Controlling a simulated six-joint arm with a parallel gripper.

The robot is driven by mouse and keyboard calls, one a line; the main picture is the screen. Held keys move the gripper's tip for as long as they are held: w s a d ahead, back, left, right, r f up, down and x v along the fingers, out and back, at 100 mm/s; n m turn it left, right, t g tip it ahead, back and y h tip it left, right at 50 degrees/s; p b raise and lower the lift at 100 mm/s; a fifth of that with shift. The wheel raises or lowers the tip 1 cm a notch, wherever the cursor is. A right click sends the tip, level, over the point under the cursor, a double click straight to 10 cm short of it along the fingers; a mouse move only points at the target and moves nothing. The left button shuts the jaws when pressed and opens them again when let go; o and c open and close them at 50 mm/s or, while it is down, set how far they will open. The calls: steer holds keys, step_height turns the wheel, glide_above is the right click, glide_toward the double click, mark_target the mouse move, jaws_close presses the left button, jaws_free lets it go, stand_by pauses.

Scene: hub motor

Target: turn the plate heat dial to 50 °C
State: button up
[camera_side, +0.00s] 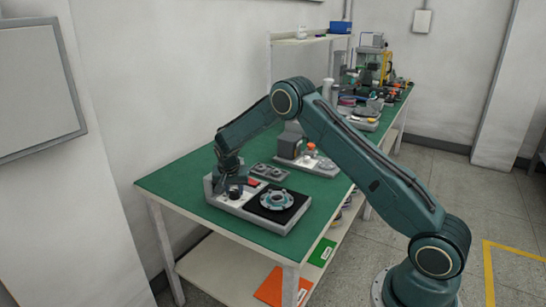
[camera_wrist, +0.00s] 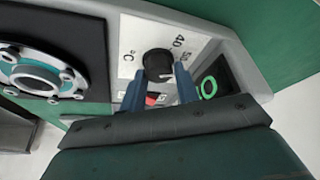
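The heat dial (camera_wrist: 158,65) is a round black knob on a white panel marked "°C" and "40" in the wrist view. Another number beside "40" is partly covered by a finger. A small light mark shows at the knob's lower right edge; the exact setting is unclear. My gripper (camera_wrist: 159,75) has its two blue fingers apart, one on each side of the knob. I cannot tell whether they touch it. In the side view, my gripper (camera_side: 233,181) points down over the dial (camera_side: 235,191) at the plate unit's (camera_side: 250,214) left end.
A metal hub part (camera_side: 276,200) sits on the unit's black plate; it also shows in the wrist view (camera_wrist: 35,76). A red switch (camera_wrist: 152,98) and a green ring (camera_wrist: 209,88) lie near the fingers. A grey block with round recesses (camera_side: 269,172) stands behind the unit.

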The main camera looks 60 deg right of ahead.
steer(key=o, duration=0.3)
steer(key=shift+o, duration=0.2)
steer(key=shift+r, duration=0.15)
steer(key=v, duration=1.3)
steer(key=shift+r, duration=0.3)
steer(key=shift+a, duration=0.1)
